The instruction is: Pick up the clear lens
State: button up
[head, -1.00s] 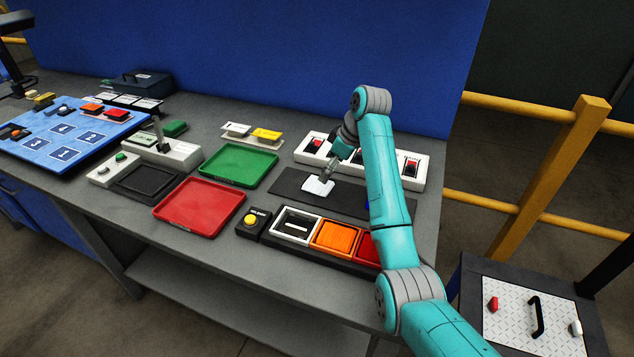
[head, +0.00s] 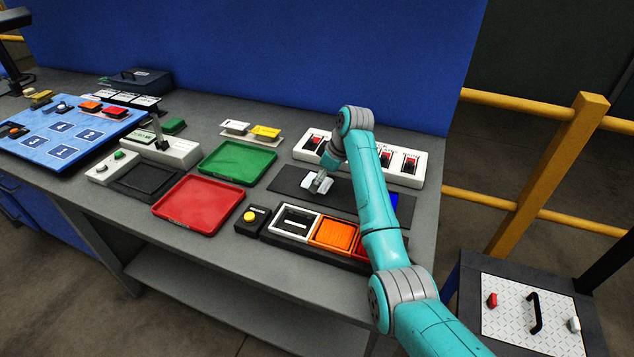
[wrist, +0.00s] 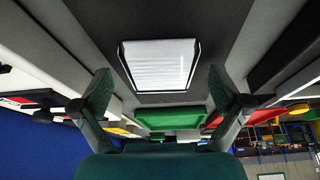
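The clear lens (wrist: 160,62) is a pale, ribbed, squarish piece with a dark edge, lying on a dark mat in the upper middle of the wrist view. In the head view it is a small whitish patch (head: 308,183) on the dark mat (head: 286,181), partly hidden by my gripper (head: 319,180). In the wrist view the two green fingers of my gripper (wrist: 160,82) stand wide apart, with the lens centred beyond the gap. Nothing is held. Whether the fingertips are down at the lens's height is hard to tell.
A white panel with red switches (head: 403,162) stands behind the mat. A green tray (head: 238,160) and a red tray (head: 198,203) lie to the left. A black holder with white (head: 296,221) and orange (head: 333,234) squares is in front. A blue piece (head: 391,201) shows beside my arm.

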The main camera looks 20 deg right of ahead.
jog(key=c, duration=1)
